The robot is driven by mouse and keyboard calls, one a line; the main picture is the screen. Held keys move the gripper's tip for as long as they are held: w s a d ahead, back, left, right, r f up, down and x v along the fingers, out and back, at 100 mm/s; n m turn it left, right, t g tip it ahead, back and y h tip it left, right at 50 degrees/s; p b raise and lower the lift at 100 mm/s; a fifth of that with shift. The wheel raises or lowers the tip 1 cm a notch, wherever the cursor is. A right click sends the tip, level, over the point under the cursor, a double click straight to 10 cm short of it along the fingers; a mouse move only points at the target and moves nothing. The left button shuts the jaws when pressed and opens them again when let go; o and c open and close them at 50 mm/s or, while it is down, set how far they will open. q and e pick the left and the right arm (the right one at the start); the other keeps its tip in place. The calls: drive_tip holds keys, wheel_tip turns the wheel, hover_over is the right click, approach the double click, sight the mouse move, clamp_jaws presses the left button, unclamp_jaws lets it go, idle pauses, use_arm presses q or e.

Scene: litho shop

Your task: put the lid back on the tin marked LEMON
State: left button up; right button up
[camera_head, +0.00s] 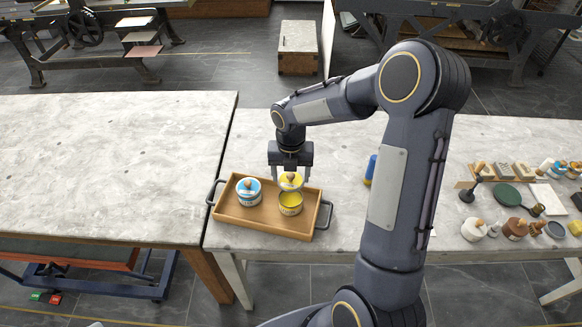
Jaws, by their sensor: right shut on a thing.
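A wooden tray (235,216) with dark handles holds two tins. The right one is an open tin (290,209) showing yellow inside; its label is too small to read. The left one is a blue-topped tin (248,197) with its lid on and a wooden knob. My right gripper (290,179) points down and is shut on a yellow lid (291,185) with a wooden knob. The lid is held just behind and above the open tin, apart from it as far as I can tell. My left gripper is not in view.
A blue object (370,168) stands right of the tray, partly behind my right arm. Several small tins, stampers and a green disc (506,194) crowd the right of the table. The left table (110,165) is bare.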

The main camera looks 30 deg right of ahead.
sight(291, 181)
drive_tip(key=shift+s+f, duration=0.1)
drive_tip(key=shift+f, duration=0.2)
wheel_tip(291, 181, down, 2)
drive_tip(key=shift+f+b, duration=0.25)
drive_tip(key=shift+b, duration=1)
drive_tip(key=shift+f+b, duration=0.65)
drive_tip(key=shift+f, duration=0.1)
drive_tip(key=shift+f+b, duration=0.45)
drive_tip(key=shift+f, duration=0.3)
drive_tip(key=shift+p, duration=0.3)
drive_tip(key=shift+f, duration=0.15)
